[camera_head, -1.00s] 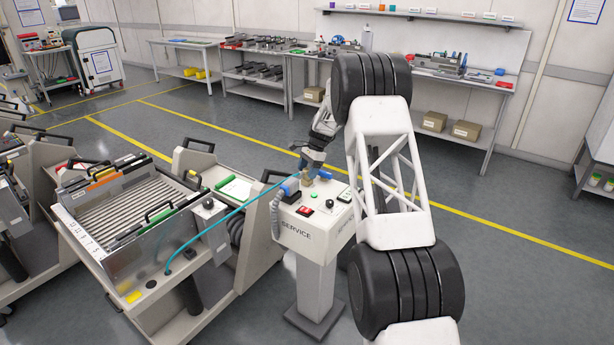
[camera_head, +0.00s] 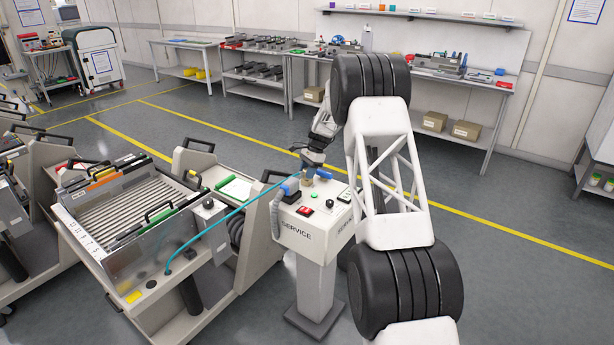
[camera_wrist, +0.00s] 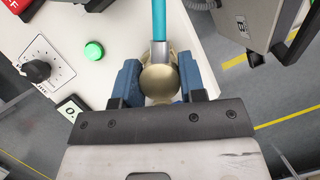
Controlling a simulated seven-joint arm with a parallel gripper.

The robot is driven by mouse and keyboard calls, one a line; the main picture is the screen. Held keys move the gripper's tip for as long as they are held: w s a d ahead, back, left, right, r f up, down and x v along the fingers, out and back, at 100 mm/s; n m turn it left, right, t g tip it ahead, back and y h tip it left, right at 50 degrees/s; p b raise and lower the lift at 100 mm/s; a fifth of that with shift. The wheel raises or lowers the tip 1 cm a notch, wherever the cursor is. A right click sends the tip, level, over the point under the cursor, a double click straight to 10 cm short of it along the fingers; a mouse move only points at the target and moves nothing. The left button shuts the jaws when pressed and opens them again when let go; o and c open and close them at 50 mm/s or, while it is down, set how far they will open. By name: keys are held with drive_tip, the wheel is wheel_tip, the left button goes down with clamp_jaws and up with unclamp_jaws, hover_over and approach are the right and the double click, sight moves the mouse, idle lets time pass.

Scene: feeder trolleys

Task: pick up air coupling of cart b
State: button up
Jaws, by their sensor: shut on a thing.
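The air coupling (camera_wrist: 160,78) is a round brass-coloured piece with a grey metal collar, on the end of a teal hose (camera_wrist: 159,18). In the wrist view it sits between the blue finger pads of my gripper (camera_wrist: 160,84), which is shut on it. In the head view my gripper (camera_head: 312,166) is over the back of the white service post (camera_head: 305,232), and the coupling is too small to make out clearly. The teal hose (camera_head: 222,219) runs from there to the front panel of the cart (camera_head: 140,262) on the left.
The post top carries a blue-ended part (camera_head: 290,187) with a grey corrugated hose, a green button (camera_head: 313,194), a red switch (camera_head: 304,211) and a black knob (camera_head: 329,203). Another cart stands at far left. Benches line the back wall; the floor behind the post is clear.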

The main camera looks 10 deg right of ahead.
sight(305, 170)
clamp_jaws()
drive_tip(key=shift+r, duration=0.2)
drive_tip(key=shift+r, duration=1.6)
drive_tip(key=s+r, duration=0.1)
drive_tip(key=s, duration=1.5)
drive_tip(key=shift+r, duration=0.25)
drive_tip(key=shift+r, duration=0.25)
drive_tip(key=shift+r, duration=1.2)
